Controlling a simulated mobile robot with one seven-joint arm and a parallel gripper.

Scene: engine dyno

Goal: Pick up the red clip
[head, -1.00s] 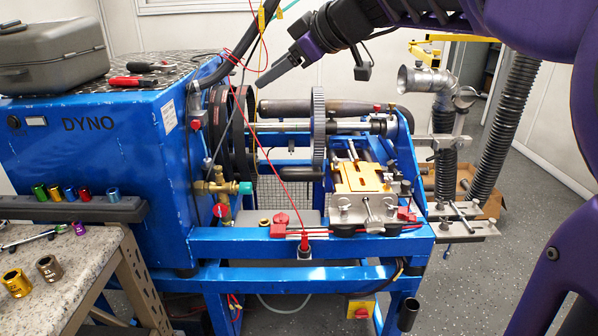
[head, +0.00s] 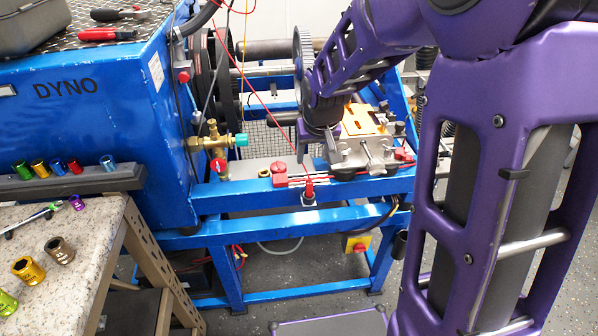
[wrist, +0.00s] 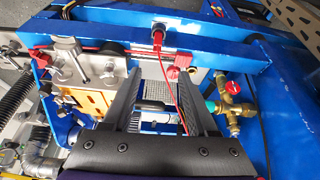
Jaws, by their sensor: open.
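The red clip (head: 309,188) stands on the front blue rail of the dyno frame, with a thin red wire running up from it. It also shows in the wrist view (wrist: 157,38), at the top centre on the blue rail, beyond my fingertips. My gripper (head: 317,157) hangs above and behind the clip, pointing down. In the wrist view my gripper (wrist: 160,76) has its two dark fingers wide apart, with no object held between them. The red wire passes near the right finger.
A red block (head: 279,168) sits left of the clip. A steel plate with bolts (head: 362,153) and a yellow block (head: 360,120) lie to the right. A brass valve (head: 213,140) is at the left. Open space lies in front of the rail.

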